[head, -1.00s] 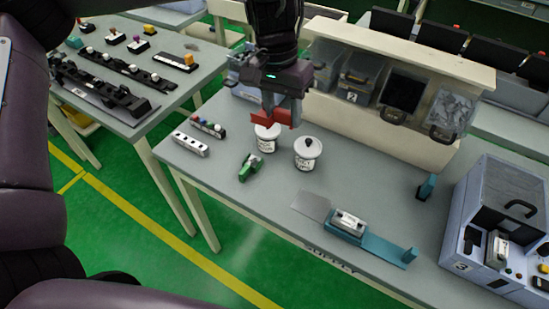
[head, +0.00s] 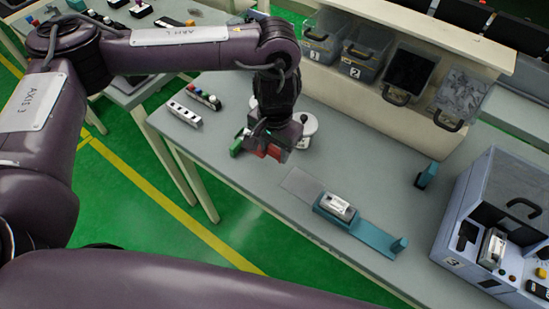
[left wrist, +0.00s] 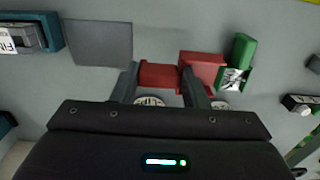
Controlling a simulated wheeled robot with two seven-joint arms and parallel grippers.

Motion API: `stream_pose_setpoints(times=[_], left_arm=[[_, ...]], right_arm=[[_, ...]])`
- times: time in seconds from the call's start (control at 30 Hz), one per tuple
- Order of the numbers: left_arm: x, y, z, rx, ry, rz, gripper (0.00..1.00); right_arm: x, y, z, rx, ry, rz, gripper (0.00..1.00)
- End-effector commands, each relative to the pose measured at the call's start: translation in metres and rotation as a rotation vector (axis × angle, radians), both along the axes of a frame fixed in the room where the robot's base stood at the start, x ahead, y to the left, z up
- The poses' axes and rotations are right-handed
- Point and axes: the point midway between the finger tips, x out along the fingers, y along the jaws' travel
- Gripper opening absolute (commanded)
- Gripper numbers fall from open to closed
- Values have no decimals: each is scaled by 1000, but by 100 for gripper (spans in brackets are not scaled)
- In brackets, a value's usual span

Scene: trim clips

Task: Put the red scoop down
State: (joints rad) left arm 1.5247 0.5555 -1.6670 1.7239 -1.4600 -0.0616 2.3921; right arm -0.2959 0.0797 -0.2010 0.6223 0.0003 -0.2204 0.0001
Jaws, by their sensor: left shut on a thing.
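My left gripper (head: 268,148) is shut on the red scoop (head: 275,153), low over the workbench. In the left wrist view the red scoop (left wrist: 203,68) shows between and beyond the fingers of my left gripper (left wrist: 165,82). I cannot tell whether the scoop touches the table. A green scoop (head: 236,146) lies just left of the gripper; it also shows in the left wrist view (left wrist: 242,50), right beside the red scoop. A white pot (head: 308,126) stands just behind the gripper; the other pot is mostly hidden in the head view. My right gripper is not in view.
A grey plate (head: 302,184) and a teal fixture holding a small part (head: 338,206) lie to the right. A white block with holes (head: 184,114) is at the left. Numbered bins (head: 322,38) stand behind, and a grey machine (head: 500,220) at right. The front middle of the bench is clear.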

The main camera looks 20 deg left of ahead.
Motion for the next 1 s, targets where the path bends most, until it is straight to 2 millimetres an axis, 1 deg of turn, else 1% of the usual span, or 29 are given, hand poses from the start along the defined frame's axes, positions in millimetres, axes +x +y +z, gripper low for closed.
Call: stream_pose_setpoints(times=[0.03,0.1,0.17,0.3,0.37,0.5,0.67,0.8,0.83,0.97,1.0], left_arm=[[0,0,-5,-1,0,0,17],[0,0,-9,-1,1,-1,17],[0,0,-16,0,1,0,17],[-1,0,-38,-1,4,0,17],[0,0,-43,-1,1,1,17],[0,0,-46,0,-1,0,17],[0,0,-46,1,-1,0,17],[0,0,-50,0,0,0,17],[0,0,-49,1,-1,-1,44],[0,0,-49,1,-1,-1,61],[0,0,-49,1,-1,-1,62]], right_arm=[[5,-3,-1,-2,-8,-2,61],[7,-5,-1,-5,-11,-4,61],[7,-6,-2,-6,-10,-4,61],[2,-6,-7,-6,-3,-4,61],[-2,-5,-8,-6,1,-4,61],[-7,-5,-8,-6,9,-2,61],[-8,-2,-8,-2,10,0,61],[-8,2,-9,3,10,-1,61],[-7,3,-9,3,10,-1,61],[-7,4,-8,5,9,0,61],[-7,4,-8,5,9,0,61]])
